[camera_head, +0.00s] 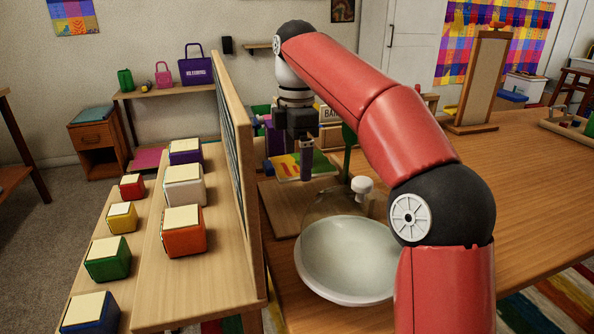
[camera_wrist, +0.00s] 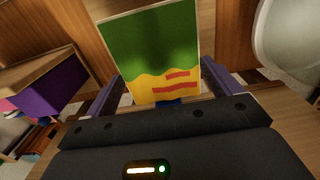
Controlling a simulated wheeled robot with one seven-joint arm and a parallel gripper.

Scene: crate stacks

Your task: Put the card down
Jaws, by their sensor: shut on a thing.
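The card (camera_wrist: 150,50) has a green upper part and a yellow lower part with red bars. My gripper (camera_wrist: 165,92) is shut on the card near its yellow end, with a finger at either side in the wrist view. In the head view my gripper (camera_head: 305,170) points down behind the wooden partition, and the card (camera_head: 322,161) shows around its fingers. A small blue part is at the card's near edge in the wrist view. My gripper hides part of the card in the head view, and I cannot tell its height above the surface.
A pale round bowl (camera_head: 347,262) stands close by at the right front. A wooden board (camera_head: 284,212) lies below the gripper area. A tall wooden partition (camera_head: 243,180) stands left, beside stepped shelves with several colored boxes. The wooden table (camera_head: 530,180) is largely clear at right.

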